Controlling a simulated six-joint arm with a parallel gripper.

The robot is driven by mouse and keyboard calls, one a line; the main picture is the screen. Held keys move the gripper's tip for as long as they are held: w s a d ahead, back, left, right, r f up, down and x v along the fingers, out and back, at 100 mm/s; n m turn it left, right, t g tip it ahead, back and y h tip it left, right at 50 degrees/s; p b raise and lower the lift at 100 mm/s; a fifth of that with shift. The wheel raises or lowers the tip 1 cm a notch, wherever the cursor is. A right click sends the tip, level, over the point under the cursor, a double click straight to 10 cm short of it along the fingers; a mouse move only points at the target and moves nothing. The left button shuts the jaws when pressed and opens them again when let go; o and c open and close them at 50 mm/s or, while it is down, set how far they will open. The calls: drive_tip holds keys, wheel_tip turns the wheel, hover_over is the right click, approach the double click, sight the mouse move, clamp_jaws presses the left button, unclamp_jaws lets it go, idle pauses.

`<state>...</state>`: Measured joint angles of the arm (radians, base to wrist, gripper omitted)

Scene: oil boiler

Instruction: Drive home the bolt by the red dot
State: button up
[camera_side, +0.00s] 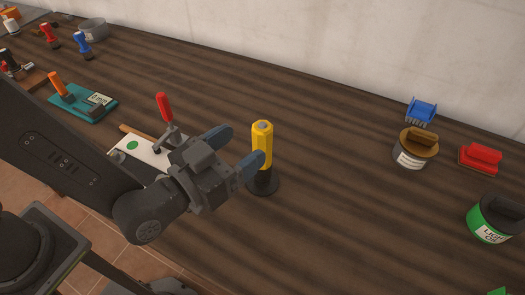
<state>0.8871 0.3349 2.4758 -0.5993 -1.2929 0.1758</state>
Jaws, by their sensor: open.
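A yellow-handled tool (262,150) stands upright in a round black base (264,184) on the dark wooden bench. My gripper (246,147) is open, with its blue-grey fingers pointing toward the yellow tool. The nearer finger overlaps the tool's lower handle in the picture; I cannot tell whether it touches. A white plate (117,150) with a green dot (132,146) lies left of my gripper, partly hidden by my arm. A red-handled piece (164,107) stands at the plate's far side. I see no red dot or bolt clearly; my arm covers part of the plate.
A teal board (82,105) with an orange handle is at left. Red (49,36) and blue (82,43) handled tools stand at back left. At right are a blue brush (421,110), brown-topped tin (412,158), red block (480,158) and green can (478,222). The bench's middle is clear.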

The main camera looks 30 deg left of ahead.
sight(269, 129)
drive_tip(key=shift+f, duration=0.4)
drive_tip(key=shift+w+d, duration=0.1)
drive_tip(key=shift+w, duration=0.25)
drive_tip(key=x, duration=0.6)
drive_tip(key=shift+w+d, duration=0.1)
drive_tip(key=shift+w, duration=0.3)
clamp_jaws()
